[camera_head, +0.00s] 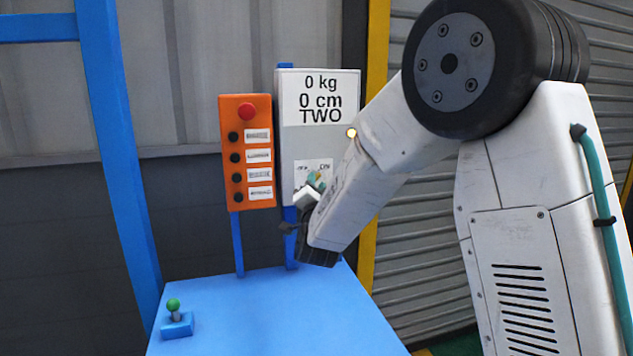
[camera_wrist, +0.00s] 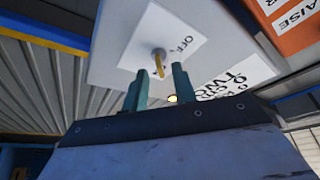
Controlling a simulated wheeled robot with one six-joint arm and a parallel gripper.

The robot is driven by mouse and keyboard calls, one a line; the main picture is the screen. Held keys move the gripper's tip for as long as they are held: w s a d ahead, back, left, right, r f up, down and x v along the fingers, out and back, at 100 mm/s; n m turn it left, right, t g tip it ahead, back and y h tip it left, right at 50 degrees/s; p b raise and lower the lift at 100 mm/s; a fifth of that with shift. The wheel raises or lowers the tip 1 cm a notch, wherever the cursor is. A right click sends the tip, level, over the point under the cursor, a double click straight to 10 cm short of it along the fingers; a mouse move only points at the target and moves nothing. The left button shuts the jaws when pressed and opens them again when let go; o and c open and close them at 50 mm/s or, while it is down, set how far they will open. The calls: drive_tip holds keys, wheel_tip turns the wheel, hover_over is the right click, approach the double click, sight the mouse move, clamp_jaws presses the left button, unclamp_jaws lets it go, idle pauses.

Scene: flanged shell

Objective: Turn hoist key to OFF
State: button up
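The hoist key (camera_wrist: 159,62) is a small gold key in a round grey lock on a white label plate (camera_wrist: 150,30). The letters OFF are readable beside it in the wrist view. The plate is on the grey control box (camera_head: 291,140); in the head view my gripper hides the key. My gripper (camera_wrist: 159,69) is open, with its two teal fingers pointing at the plate. The key shows between and just beyond the fingertips; I cannot tell whether either finger touches it. In the head view my gripper (camera_head: 316,182) is at the label.
The box display (camera_head: 320,98) reads 0 kg, 0 cm, TWO. A small yellow lamp (camera_head: 351,132) glows on the box. An orange button panel (camera_head: 247,205) with a red button stands just left. A green-knobbed joystick (camera_head: 175,308) is on the blue desk (camera_head: 270,315) below.

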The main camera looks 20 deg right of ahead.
drive_tip(key=shift+x, duration=1.2)
clamp_jaws()
drive_tip(key=shift+n, duration=0.3)
drive_tip(key=shift+d+r+n+y, duration=0.1)
drive_tip(key=shift+n+y, duration=1.85)
drive_tip(key=shift+n, duration=2.1)
drive_tip(key=shift+d+n+y, duration=0.1)
drive_tip(key=shift+n+y, duration=1.8)
drive_tip(key=shift+n, duration=2.2)
drive_tip(key=shift+d+n+y, duration=0.15)
drive_tip(key=shift+n+y, duration=1.8)
drive_tip(key=shift+n, duration=2.1)
